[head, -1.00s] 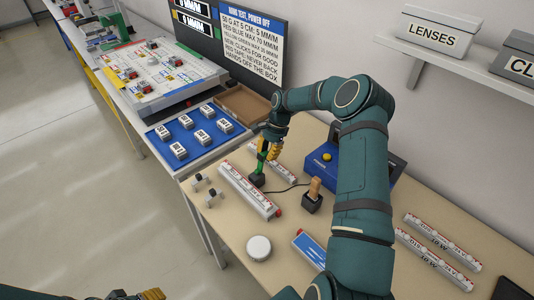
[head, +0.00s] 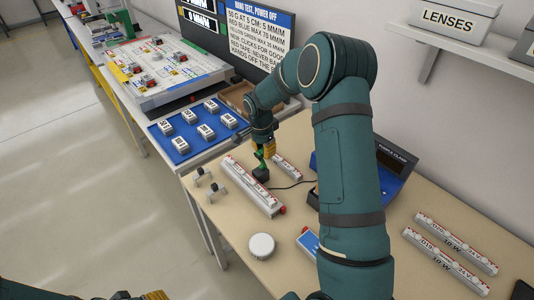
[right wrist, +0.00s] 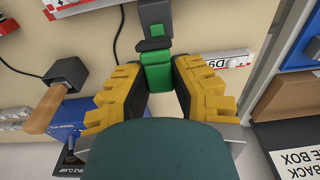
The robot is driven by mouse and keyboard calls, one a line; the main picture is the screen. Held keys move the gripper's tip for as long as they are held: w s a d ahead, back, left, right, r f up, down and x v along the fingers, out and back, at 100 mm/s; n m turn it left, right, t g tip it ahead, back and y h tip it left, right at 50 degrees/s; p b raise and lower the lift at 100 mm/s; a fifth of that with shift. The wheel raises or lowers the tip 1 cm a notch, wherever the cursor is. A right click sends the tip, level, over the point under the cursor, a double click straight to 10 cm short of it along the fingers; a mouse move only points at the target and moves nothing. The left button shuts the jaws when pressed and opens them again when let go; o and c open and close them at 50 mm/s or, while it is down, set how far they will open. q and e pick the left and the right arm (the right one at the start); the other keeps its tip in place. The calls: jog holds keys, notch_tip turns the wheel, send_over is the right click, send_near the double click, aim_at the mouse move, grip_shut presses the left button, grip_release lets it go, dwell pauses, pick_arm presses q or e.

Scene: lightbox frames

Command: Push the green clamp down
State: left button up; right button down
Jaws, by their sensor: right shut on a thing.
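The green clamp (head: 260,158) stands on a small black base at the back end of a long white light bar (head: 250,188). Its green part leans to the left in the head view. My right gripper (head: 269,148) is at the clamp's top, shut on its green end. In the right wrist view, the green clamp (right wrist: 157,77) lies between the two yellow fingers of my right gripper (right wrist: 158,88); part of the fingers is hidden by my own wrist. My left gripper (head: 155,295) barely shows at the bottom edge, and its fingers cannot be read.
A second white bar (head: 288,168) lies just behind the clamp. A blue box (head: 396,186) stands to the right, partly behind my arm. A wooden-handled device (right wrist: 52,107) with a cable is close by. A white puck (head: 262,246) and a blue block tray (head: 182,157) lie around.

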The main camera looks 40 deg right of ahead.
pick_arm(q)
jog(key=shift+d+f+b, duration=0.1)
jog(key=shift+f+b, duration=0.9)
jog(key=shift+f, duration=0.5)
pick_arm(e)
jog(key=shift+s+a+f+h, duration=0.2)
jog(key=shift+a+h, duration=0.35)
jog(key=shift+h, duration=0.25)
jog(key=c, duration=0.8)
grip_release()
jog(key=shift+w, duration=0.1)
jog(key=shift+r, duration=0.2)
jog(key=shift+r, duration=0.25)
jog(key=v, duration=1.1)
jog(key=shift+r, duration=0.15)
